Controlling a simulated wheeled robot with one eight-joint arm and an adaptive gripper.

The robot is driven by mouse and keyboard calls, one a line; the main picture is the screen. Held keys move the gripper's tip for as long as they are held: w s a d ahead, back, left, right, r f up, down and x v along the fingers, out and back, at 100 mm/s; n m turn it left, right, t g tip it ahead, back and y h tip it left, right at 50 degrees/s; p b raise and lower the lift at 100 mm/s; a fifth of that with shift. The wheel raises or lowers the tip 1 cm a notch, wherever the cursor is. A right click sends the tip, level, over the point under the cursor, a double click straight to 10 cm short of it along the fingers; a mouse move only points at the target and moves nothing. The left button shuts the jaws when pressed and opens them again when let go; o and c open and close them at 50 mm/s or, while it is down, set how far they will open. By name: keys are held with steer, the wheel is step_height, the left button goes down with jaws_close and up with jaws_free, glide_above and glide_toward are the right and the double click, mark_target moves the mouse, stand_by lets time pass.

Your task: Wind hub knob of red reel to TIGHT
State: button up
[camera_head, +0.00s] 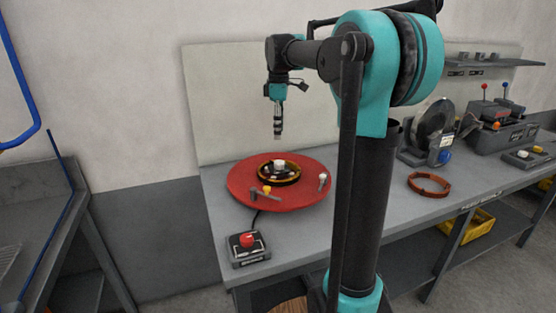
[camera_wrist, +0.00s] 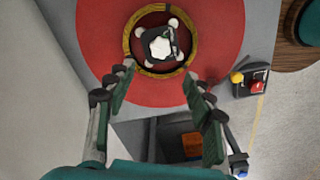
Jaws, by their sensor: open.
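The red reel (camera_head: 240,186) lies flat on the grey workbench, a wide red disc with a gold-rimmed hub ring (camera_head: 262,174) at its middle. A pale hub knob (camera_head: 279,163) stands up in that ring. In the wrist view the knob (camera_wrist: 160,45) sits on a dark cross-shaped piece inside the gold ring (camera_wrist: 185,65). My gripper (camera_head: 278,136) points down above the hub, apart from it. In the wrist view my gripper (camera_wrist: 158,76) has its two fingers spread with nothing between them, and the knob shows beyond the fingertips. I cannot read any tightness mark.
A box with a red button (camera_head: 247,240) stands at the bench's front left. An orange-brown ring (camera_head: 429,184) lies right of my arm. A dark round machine (camera_head: 433,130) and a lever box (camera_head: 500,133) stand farther right. A small yellow knob (camera_head: 267,190) rises near the reel's front.

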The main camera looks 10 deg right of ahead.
mark_target(279, 162)
step_height(279, 162, down, 12)
steer(key=shift+r, duration=0.1)
steer(key=shift+c, duration=0.4)
steer(key=c, duration=1.1)
